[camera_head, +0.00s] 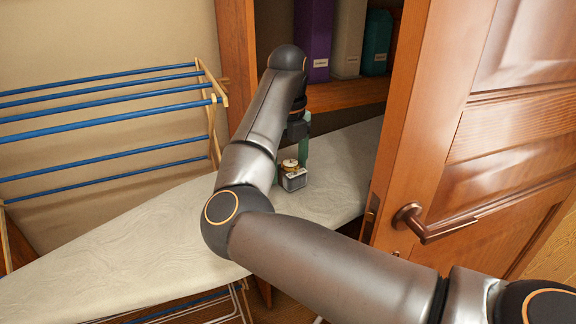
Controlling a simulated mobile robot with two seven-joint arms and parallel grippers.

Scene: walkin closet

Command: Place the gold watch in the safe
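A gold watch (289,164) sits on top of a small grey box-like stand (294,181) on the ironing board. My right gripper (297,158) reaches down at the watch from above. One greenish finger shows just behind and right of the watch; the other finger is mostly hidden by my arm. I cannot tell whether the fingers touch the watch or are shut on it. My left gripper is not in view. No safe shows in this view.
The pale ironing board (130,250) is otherwise clear. A drying rack (110,125) with blue bars stands at the left. A wooden door (440,140) with a handle (430,224) stands at the right. Behind, a shelf (345,94) holds binders (313,40).

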